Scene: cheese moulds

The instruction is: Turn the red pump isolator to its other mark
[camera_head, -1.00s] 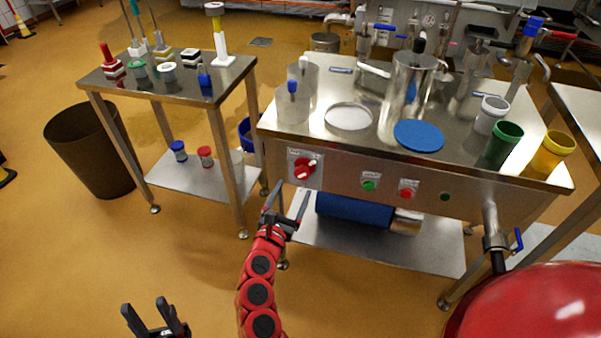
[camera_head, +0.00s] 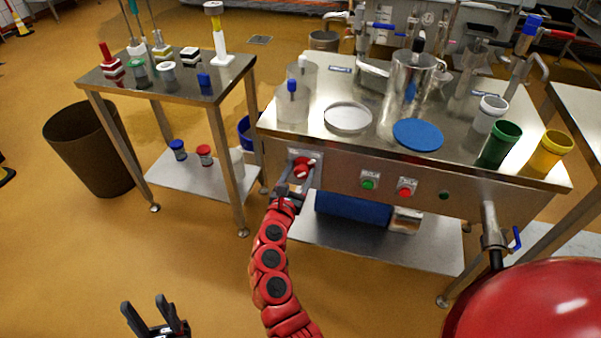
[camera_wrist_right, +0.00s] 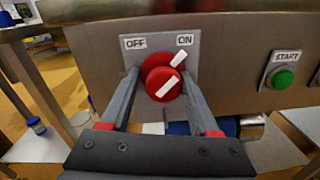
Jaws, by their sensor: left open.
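The red pump isolator (camera_head: 303,168) is on the front panel of the steel machine. In the right wrist view the red isolator (camera_wrist_right: 156,77) has white marks on it that slant up and right, towards the ON label (camera_wrist_right: 185,40). The OFF label (camera_wrist_right: 135,43) is at the upper left. My right gripper (camera_head: 295,180) is at the isolator, with one finger on each side of it. In the wrist view its fingers (camera_wrist_right: 160,72) are apart, and I cannot tell whether they touch the knob. My left gripper (camera_head: 155,308) is open and empty, low in the head view.
A green START button (camera_head: 368,184) and a red button (camera_head: 405,193) are to the right on the same panel. A steel side table (camera_head: 150,95) stands at the left. A red rounded body (camera_head: 540,305) fills the lower right. Floor is clear in front.

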